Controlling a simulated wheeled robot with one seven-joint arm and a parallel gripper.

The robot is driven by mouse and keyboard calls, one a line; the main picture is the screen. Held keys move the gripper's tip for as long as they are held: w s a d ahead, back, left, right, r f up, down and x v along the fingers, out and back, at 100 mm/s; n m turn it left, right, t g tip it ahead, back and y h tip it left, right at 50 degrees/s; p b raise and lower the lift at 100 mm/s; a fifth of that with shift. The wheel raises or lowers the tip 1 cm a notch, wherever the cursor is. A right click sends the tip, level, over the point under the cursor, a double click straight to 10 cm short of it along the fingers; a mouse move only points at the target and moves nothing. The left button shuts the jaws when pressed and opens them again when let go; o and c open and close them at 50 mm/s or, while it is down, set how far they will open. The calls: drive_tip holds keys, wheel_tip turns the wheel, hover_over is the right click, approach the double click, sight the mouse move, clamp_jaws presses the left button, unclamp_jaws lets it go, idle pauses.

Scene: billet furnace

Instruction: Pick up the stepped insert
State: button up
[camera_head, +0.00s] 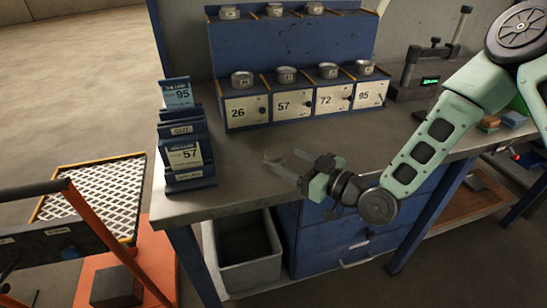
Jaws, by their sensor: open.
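My gripper (288,161) reaches in from the right, low over the front of the grey workbench (215,204). Its two fingers point left and are apart. A small pale grey piece (272,157) shows right at the fingertips. It may be the stepped insert, but it is too small to make out steps. I cannot tell whether the fingers touch it. Nothing is clearly held. Several round metal pieces, such as one at the lower left (242,80), sit on the blue rack (290,42) behind, away from my gripper.
The rack's lower row has cards 26, 57, 72 and 95. A dark blue sign stand (184,150) with cards 95 and 57 stands at the bench's left end. A dark device (425,80) stands at the back right. A grey bin (243,258) is below. An orange-framed grid cart (100,192) is left.

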sight(278, 157)
drive_tip(key=x, duration=0.1)
drive_tip(key=p+x, duration=0.1)
drive_tip(key=x, duration=0.3)
drive_tip(key=shift+w+f, duration=0.1)
drive_tip(key=shift+f, duration=0.3)
drive_tip(key=shift+c, duration=0.4)
drive_tip(key=c, duration=1)
drive_tip(key=shift+r, duration=0.1)
drive_tip(key=shift+c, duration=0.5)
drive_tip(key=shift+r, duration=0.15)
